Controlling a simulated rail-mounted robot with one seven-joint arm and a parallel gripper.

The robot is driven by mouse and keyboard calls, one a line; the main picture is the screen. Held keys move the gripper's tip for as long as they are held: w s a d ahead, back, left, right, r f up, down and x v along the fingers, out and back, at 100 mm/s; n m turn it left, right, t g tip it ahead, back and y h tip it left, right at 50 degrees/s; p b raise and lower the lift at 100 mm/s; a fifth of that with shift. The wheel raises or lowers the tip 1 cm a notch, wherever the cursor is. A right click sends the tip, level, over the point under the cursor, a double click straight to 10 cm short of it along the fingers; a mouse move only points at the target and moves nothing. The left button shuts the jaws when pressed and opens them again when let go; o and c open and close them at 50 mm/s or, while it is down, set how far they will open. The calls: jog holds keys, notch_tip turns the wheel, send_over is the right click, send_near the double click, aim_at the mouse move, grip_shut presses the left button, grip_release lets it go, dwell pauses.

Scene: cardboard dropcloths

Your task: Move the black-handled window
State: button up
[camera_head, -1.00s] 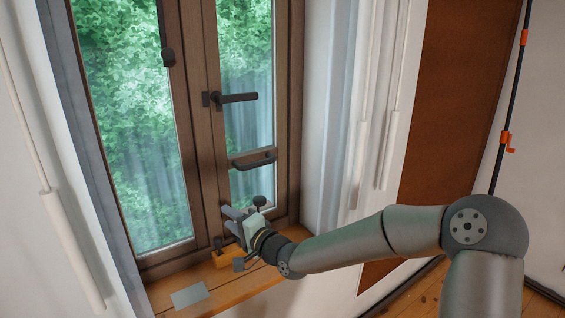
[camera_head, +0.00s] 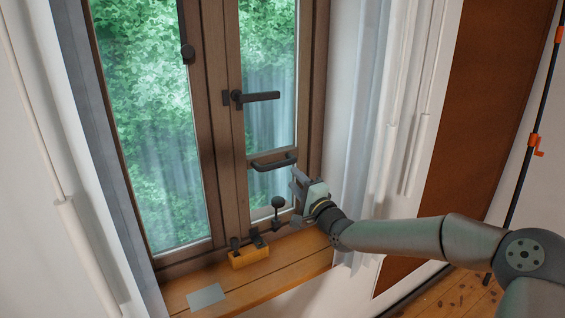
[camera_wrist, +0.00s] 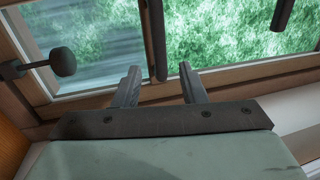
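The brown-framed window (camera_head: 229,150) has a right sash with a black lever handle (camera_head: 258,97) and, below it, a black bar handle (camera_head: 272,162). The sash looks closed. My gripper (camera_head: 298,178) is at the right end of the bar handle. In the wrist view, its two fingers (camera_wrist: 160,70) are apart, with the end of the bar handle (camera_wrist: 155,40) between or just beyond their tips. I cannot tell whether they touch it. The lever handle also shows at the upper right of the wrist view (camera_wrist: 283,13).
A black knob (camera_head: 278,202) sticks out below the bar handle, and shows at left in the wrist view (camera_wrist: 62,61). The wooden sill (camera_head: 295,258) holds a yellow block (camera_head: 250,257) and a grey card (camera_head: 206,297). A grey curtain (camera_head: 350,110) hangs at the right.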

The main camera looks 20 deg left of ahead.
aim_at(283, 166)
jog(key=p+x, duration=0.1)
jog(key=x, duration=0.8)
jog(key=shift+p, duration=0.35)
grip_shut()
